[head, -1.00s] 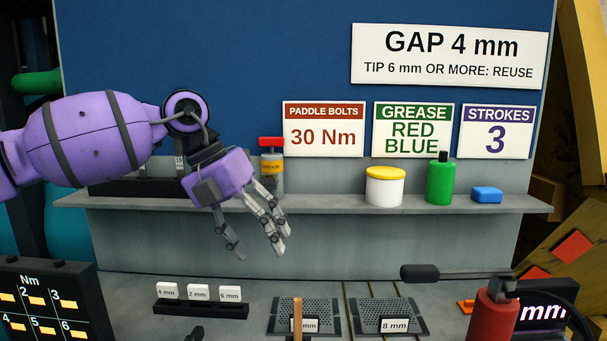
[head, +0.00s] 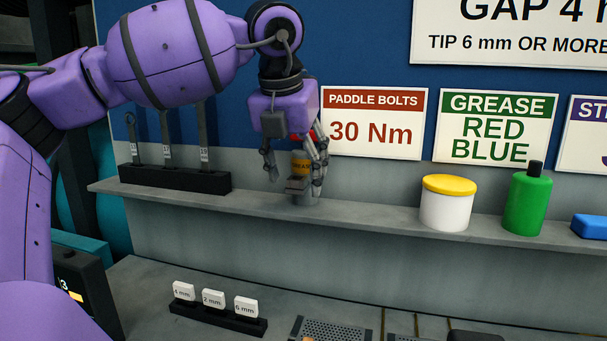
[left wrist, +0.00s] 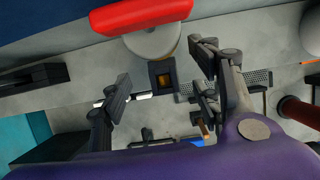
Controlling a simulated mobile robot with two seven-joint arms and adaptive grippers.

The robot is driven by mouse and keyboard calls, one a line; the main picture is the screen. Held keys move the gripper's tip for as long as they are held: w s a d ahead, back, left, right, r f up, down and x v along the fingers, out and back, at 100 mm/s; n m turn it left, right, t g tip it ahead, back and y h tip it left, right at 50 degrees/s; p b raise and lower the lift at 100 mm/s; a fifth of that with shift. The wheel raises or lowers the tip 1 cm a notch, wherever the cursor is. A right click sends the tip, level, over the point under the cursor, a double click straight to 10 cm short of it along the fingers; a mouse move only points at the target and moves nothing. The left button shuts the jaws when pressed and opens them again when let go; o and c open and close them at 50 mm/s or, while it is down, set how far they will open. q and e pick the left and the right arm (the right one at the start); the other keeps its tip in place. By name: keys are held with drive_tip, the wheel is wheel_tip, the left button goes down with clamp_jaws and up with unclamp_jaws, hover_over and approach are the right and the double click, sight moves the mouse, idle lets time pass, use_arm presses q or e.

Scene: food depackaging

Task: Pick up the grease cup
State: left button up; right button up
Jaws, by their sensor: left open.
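The grease dispenser (head: 301,163), with a red top and an orange label, stands on the shelf; its red top (left wrist: 140,14) shows large in the left wrist view. A small square dark cup with amber grease in it, the grease cup (left wrist: 163,76), is at the dispenser's front. In the head view the cup (head: 297,184) is small and grey, partly hidden by my fingers. My left gripper (head: 295,180) is open and points down, with its fingers on either side of the cup. In the left wrist view the cup lies between the spread fingers (left wrist: 162,80), with gaps visible. My right gripper is not in view.
The shelf (head: 370,211) also holds a rack of wrenches (head: 175,179) at left, a yellow-lidded white tub (head: 446,207), a green bottle (head: 528,205) and a blue block (head: 591,227). A rack of white tags (head: 218,318) sits on the bench below.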

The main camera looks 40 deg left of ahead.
use_arm(q)
drive_tip(key=shift+x, duration=0.95)
drive_tip(key=shift+r, duration=0.1)
drive_tip(key=shift+c, duration=0.5)
clamp_jaws()
drive_tip(key=shift+r, duration=0.15)
